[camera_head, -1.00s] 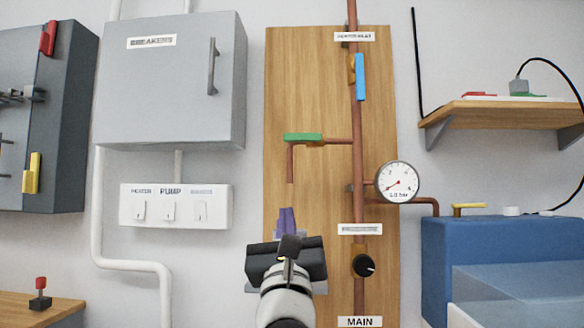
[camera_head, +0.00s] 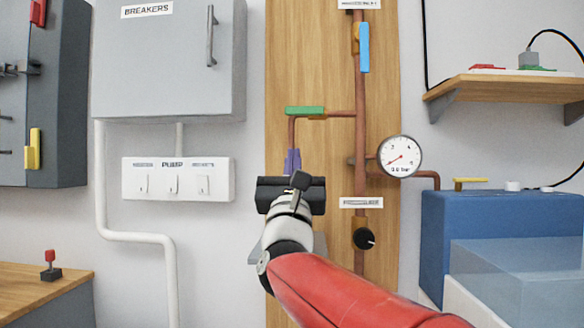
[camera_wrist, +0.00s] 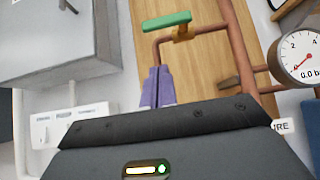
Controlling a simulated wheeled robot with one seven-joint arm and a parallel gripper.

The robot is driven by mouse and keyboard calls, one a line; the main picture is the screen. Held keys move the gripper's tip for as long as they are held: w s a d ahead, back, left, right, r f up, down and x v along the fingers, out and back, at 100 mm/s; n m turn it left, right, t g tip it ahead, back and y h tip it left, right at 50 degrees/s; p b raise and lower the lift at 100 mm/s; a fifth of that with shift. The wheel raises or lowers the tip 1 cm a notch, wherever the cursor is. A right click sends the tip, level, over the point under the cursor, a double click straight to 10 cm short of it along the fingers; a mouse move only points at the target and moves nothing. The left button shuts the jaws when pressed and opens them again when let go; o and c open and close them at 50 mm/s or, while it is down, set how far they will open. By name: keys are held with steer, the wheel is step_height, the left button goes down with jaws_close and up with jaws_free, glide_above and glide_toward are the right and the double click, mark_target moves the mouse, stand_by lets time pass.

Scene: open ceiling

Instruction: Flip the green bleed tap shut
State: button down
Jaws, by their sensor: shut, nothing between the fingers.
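The green bleed tap (camera_head: 304,110) is a flat green lever lying horizontally on the copper branch pipe left of the main riser. In the wrist view the green lever (camera_wrist: 167,20) sits on a brass body at the top, above the bent pipe. My gripper (camera_head: 292,160) has purple fingers, pressed together with nothing between them. They point up, below the green lever and near the downturned pipe end in the picture. In the wrist view the fingertips (camera_wrist: 158,72) stand apart from the lever. Whether they touch the pipe I cannot tell.
A blue lever (camera_head: 363,47) stands upright on the riser (camera_head: 360,90). A pressure gauge (camera_head: 400,156) is at the right, with a black knob (camera_head: 364,239) below. A breaker cabinet (camera_head: 170,70) and switch panel (camera_head: 178,180) are to the left.

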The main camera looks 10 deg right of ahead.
mark_target(305, 112)
step_height(305, 112, up, 6)
steer(key=w+p, duration=0.2)
steer(key=shift+d, duration=0.3)
